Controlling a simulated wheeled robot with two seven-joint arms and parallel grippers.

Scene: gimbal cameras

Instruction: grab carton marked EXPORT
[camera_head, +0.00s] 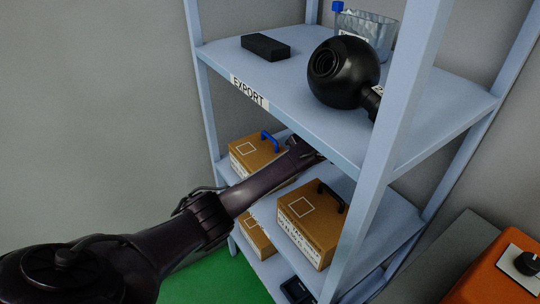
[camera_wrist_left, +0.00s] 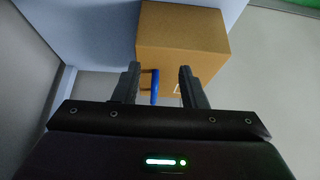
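An EXPORT label (camera_head: 249,91) is on the front edge of the upper shelf; I see no such word on a carton. On the shelf below stand a brown carton with a blue handle (camera_head: 254,154) and one with a black handle (camera_head: 309,222). Their side print is too small to read. My left gripper (camera_head: 311,150) reaches in under the upper shelf, its fingertips unclear there. In the left wrist view it (camera_wrist_left: 158,72) is open, with a blue handle (camera_wrist_left: 155,87) of a brown carton (camera_wrist_left: 180,38) showing between the fingers; contact is unclear. My right gripper is out of view.
On the upper shelf are a black block (camera_head: 265,46), a black ball-shaped device (camera_head: 343,73) and a clear bin (camera_head: 366,35). A front post (camera_head: 386,130) stands right of my arm. Another carton (camera_head: 257,236) is lower down. An orange box (camera_head: 500,280) is at the right.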

